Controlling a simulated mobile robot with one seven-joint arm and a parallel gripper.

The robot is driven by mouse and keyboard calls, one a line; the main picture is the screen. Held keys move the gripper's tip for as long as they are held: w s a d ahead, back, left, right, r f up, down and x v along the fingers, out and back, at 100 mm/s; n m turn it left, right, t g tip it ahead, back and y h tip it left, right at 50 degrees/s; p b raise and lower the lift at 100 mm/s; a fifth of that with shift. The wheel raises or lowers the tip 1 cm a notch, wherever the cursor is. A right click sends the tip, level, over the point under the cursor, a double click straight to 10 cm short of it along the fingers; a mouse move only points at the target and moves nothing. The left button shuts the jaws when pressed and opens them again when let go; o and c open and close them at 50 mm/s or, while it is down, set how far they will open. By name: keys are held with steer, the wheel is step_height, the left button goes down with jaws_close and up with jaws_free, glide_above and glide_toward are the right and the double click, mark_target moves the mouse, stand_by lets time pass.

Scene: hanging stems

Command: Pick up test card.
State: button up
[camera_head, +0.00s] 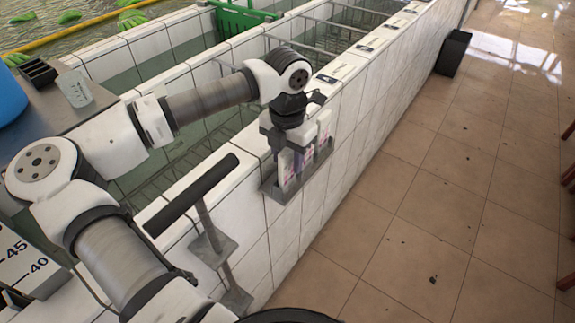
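Several test cards, white with pink marks, stand upright in a grey metal holder (270,188) on the outer face of the white tiled wall. One test card (287,170) is at the holder's near end, and another test card (324,125) is at its far end. My gripper (298,163) points down into the holder, with its fingers among the cards. The fingers and the cards overlap in this view. I cannot tell whether the fingers touch a card or how far apart they are.
Tiled tanks of water lie left of the wall, with a green crate (240,18) at the back. Small flat items (335,73) lie along the wall top. A black bin (453,53) stands on the floor. The tiled floor (400,230) at right is mostly clear.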

steer(key=shift+f, duration=0.2)
jaws_close()
steer(key=shift+r, duration=0.2)
